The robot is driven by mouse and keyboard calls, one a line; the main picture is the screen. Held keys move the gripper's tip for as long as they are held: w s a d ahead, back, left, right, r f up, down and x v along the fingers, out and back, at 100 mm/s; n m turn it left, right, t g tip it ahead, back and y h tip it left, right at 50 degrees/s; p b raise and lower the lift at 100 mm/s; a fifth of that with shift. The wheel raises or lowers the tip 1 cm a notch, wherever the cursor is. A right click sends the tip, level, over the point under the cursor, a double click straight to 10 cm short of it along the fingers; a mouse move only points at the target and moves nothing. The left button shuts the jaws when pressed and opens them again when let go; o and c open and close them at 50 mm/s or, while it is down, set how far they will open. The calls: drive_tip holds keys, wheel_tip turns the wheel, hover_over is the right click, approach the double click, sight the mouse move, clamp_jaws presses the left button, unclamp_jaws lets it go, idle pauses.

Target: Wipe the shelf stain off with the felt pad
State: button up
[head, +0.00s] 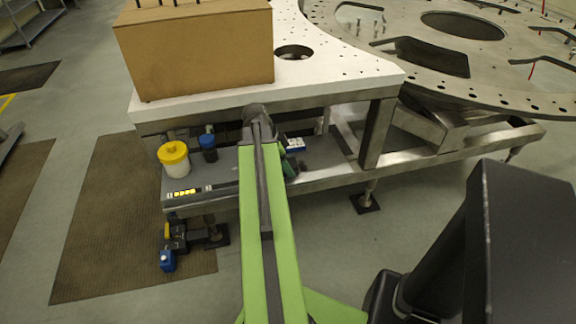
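My green arm reaches forward from the bottom of the head view to the grey shelf (225,171) under the white plate. Its dark far end is at the shelf's back, just below the plate's front edge. My gripper's fingers are hidden behind the arm, so I cannot see whether they hold anything. A dark green shape shows just right of the arm over the shelf; I cannot tell what it is. I cannot make out the felt pad. No stain can be picked out for sure; the arm covers part of the shelf.
On the shelf, left of the arm, stand a white jar with a yellow lid (173,152) and a dark bottle with a blue cap (208,149). A cardboard box (195,52) sits on the white plate (345,72) above.

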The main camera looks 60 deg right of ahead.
sight(296, 162)
drive_tip(key=shift+w+a, duration=0.1)
drive_tip(key=shift+w, duration=0.1)
drive_tip(key=shift+s+d+r, duration=0.15)
drive_tip(key=shift+s+d, duration=1.05)
drive_tip(key=shift+s, duration=0.25)
drive_tip(key=shift+s+d, duration=1.15)
drive_tip(key=shift+s, duration=0.3)
drive_tip(key=shift+a, duration=0.1)
drive_tip(key=shift+w+a, duration=1.1)
drive_tip(key=shift+w, duration=0.3)
drive_tip(key=shift+w+a+f, duration=0.15)
drive_tip(key=shift+w+a, duration=0.45)
drive_tip(key=shift+w, duration=0.15)
drive_tip(key=shift+w+a+f, duration=0.1)
drive_tip(key=shift+w+a, duration=0.5)
drive_tip(key=shift+w, duration=0.1)
drive_tip(key=shift+r, duration=0.15)
drive_tip(key=shift+d, duration=0.1)
